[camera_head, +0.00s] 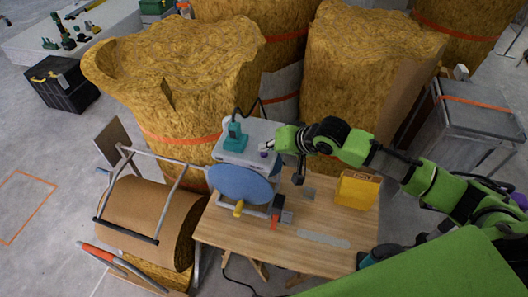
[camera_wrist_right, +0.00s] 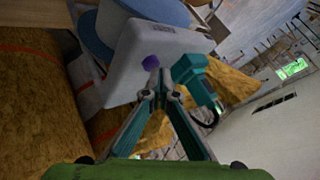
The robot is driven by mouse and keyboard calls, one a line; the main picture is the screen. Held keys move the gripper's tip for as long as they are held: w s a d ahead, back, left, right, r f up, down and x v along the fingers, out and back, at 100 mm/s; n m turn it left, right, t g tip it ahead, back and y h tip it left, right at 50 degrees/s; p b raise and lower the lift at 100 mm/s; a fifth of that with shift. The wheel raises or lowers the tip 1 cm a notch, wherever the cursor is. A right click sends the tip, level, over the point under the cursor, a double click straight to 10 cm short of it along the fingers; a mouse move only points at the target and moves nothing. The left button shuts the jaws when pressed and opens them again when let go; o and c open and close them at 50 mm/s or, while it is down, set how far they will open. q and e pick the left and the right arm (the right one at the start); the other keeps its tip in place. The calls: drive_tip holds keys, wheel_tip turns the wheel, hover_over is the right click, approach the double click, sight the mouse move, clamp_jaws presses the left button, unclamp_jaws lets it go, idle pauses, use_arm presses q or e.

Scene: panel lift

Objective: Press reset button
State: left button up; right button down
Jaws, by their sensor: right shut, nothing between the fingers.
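A purple button-like piece (camera_wrist_right: 150,62) sits on the face of a pale grey box (camera_wrist_right: 135,50) in the right wrist view. In the head view the box (camera_head: 229,157) is the top of a machine with a blue disc (camera_head: 240,184), and the purple piece (camera_head: 263,148) is small at its right. My right gripper (camera_head: 271,147) reaches in from the right and is shut and empty. In the wrist view its fingertips (camera_wrist_right: 159,76) are right by the purple piece; I cannot tell whether they touch it. My left gripper is not in view.
A teal fixture (camera_head: 235,137) stands on the box beside my gripper. The machine is on a wooden table (camera_head: 300,255) with a yellow bin (camera_head: 357,190) at its right. Large strapped straw-coloured rolls (camera_head: 180,70) stand behind. A brown roll (camera_head: 150,210) is at the left.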

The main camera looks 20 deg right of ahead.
sight(266, 154)
drive_tip(key=shift+f, duration=0.4)
idle(0.4)
drive_tip(key=shift+r+p, duration=0.95)
drive_tip(key=shift+p, duration=0.2)
drive_tip(key=shift+r, duration=0.1)
wheel_tip(266, 154, up, 5)
drive_tip(key=p, duration=0.5)
drive_tip(key=shift+p, duration=0.4)
